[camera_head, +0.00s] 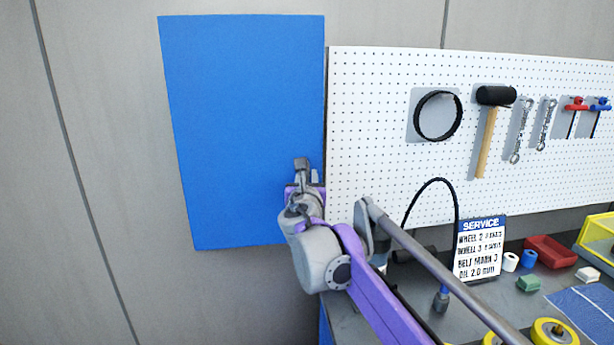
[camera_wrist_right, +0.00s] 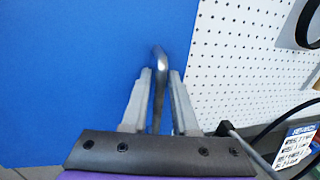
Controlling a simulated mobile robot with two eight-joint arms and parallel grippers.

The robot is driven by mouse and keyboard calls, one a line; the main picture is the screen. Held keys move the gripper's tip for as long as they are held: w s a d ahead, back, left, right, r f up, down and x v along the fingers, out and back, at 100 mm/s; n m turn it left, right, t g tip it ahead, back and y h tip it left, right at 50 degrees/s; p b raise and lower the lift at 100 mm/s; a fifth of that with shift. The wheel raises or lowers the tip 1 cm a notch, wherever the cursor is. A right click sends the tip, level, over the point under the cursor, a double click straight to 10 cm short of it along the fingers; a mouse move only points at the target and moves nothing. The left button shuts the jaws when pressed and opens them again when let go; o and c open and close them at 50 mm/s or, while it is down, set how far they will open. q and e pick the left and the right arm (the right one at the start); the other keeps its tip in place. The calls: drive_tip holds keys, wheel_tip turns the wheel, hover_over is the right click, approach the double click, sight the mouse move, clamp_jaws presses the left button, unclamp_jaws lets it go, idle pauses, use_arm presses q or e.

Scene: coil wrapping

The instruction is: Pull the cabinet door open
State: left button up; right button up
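The cabinet door (camera_head: 245,110) is a flat blue panel on the wall, left of the pegboard. It looks shut. In the right wrist view, a bent metal handle (camera_wrist_right: 160,70) stands out near the right edge of the blue door (camera_wrist_right: 70,70). My right gripper (camera_head: 308,175) is at the door's lower right edge. In the wrist view its two fingers (camera_wrist_right: 160,85) straddle the handle, with narrow gaps seeming to show on both sides. The handle is mostly hidden by the gripper in the head view. My left gripper is not in view.
A white pegboard (camera_head: 380,120) with hanging tools adjoins the door on the right. Below it, a bench (camera_head: 350,315) holds a service sign (camera_head: 479,248), a red bin (camera_head: 551,252) and small parts. The wall left of the door is clear.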

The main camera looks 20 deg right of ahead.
clamp_jaws()
idle(1.4)
